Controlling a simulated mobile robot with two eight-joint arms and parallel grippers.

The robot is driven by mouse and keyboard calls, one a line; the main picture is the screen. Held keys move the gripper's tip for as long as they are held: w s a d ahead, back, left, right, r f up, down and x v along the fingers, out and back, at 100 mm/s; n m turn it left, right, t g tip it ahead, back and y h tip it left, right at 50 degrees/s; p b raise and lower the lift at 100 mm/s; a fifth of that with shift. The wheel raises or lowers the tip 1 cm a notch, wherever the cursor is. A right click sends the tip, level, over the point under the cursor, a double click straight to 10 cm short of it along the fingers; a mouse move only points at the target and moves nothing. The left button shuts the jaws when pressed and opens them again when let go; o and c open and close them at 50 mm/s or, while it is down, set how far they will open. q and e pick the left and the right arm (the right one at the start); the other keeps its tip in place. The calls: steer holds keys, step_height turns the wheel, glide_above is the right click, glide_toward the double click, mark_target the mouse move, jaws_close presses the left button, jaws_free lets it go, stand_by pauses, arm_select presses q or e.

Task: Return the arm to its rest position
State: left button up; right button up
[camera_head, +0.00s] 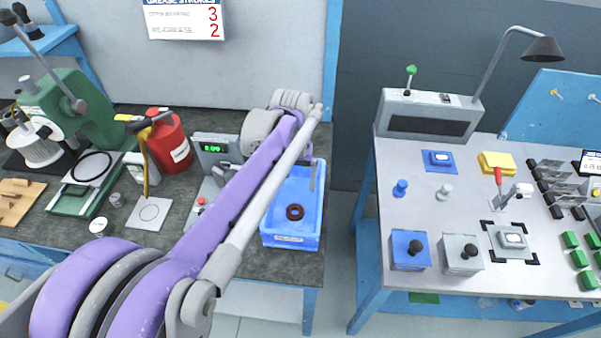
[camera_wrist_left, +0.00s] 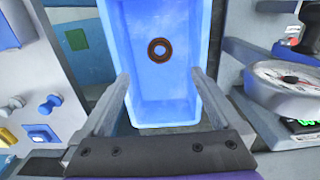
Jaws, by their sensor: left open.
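My left arm (camera_head: 225,200), purple and grey, reaches from the lower left across the dark bench to the blue bin (camera_head: 290,241). My left gripper (camera_wrist_left: 160,85) is open and empty, with its two grey fingers apart over the near part of the bin (camera_wrist_left: 150,104). In the head view the gripper is mostly hidden behind the arm; a grey finger (camera_head: 313,176) shows over the bin. A brown ring (camera_head: 294,212) lies on the bin floor; it also shows in the left wrist view (camera_wrist_left: 151,49), beyond the fingertips and apart from them. My right gripper is not in view.
A digital readout unit (camera_head: 214,150), a red canister (camera_head: 169,140) and a green press (camera_head: 80,112) stand left of the bin. A gap separates the dark bench from the light table (camera_head: 440,190) at right, which holds a lamp (camera_head: 543,48) and small blocks.

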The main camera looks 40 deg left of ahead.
arm_select(q)
steer(key=s+d+f+m+t+p, duration=0.3)
steer(key=s+d+m+t, duration=0.2)
steer(key=s+d, duration=0.7)
steer(key=shift+s+d+m, duration=0.15)
steer(key=shift+d+m, duration=0.25)
steer(key=shift+d, duration=0.2)
